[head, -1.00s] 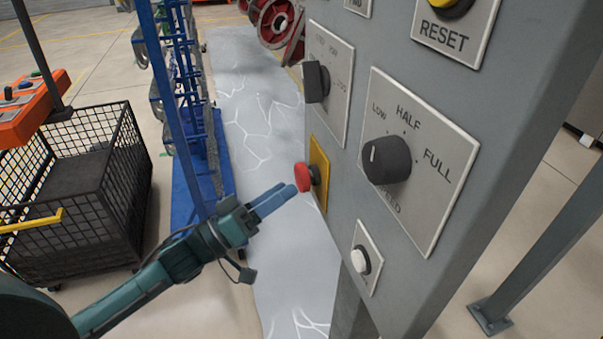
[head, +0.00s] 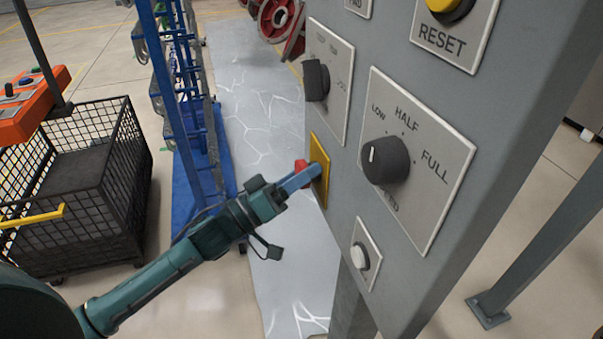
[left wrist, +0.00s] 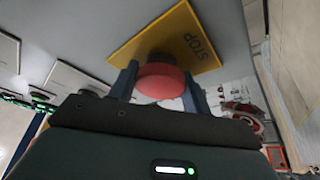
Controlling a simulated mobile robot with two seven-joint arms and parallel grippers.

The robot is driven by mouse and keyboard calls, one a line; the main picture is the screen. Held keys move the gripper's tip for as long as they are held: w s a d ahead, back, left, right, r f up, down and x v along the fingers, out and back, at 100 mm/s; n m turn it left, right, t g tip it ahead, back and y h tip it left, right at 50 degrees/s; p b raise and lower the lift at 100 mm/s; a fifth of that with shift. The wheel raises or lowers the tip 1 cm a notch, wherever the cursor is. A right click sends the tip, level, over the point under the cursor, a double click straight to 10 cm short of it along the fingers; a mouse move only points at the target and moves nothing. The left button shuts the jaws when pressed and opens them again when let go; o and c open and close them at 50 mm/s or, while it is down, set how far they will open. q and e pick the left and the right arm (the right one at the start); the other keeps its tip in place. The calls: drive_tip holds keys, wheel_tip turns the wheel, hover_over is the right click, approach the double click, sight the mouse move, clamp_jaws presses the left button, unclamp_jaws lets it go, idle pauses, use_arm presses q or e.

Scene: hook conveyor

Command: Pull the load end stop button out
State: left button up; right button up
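The red stop button (head: 301,165) sticks out from a yellow plate (head: 319,150) on the left edge of the grey control panel's face. In the left wrist view the red button (left wrist: 160,83) shows in front of the yellow plate (left wrist: 145,42), which is marked STOP. My left gripper (head: 313,172) is at the button, with its blue fingers pointing at the plate. In the left wrist view one finger of the left gripper (left wrist: 161,82) lies on each side of the button. The fingers are apart; whether they touch the button is unclear. My right gripper is not in view.
The grey panel (head: 400,262) also carries a LOW/HALF/FULL knob (head: 386,160), a smaller black knob (head: 316,80), a white button (head: 360,257) and a yellow RESET button (head: 450,8). A black mesh cart (head: 75,185) and a blue rack (head: 190,130) stand at the left.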

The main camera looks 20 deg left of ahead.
use_arm(q)
drive_tip(key=c, duration=0.8)
drive_tip(key=shift+s+a+p, duration=0.35)
drive_tip(key=shift+a+p, duration=0.2)
drive_tip(key=o, duration=1.4)
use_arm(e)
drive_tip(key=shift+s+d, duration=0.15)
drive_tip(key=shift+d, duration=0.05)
use_arm(q)
drive_tip(key=shift+s+a, duration=0.15)
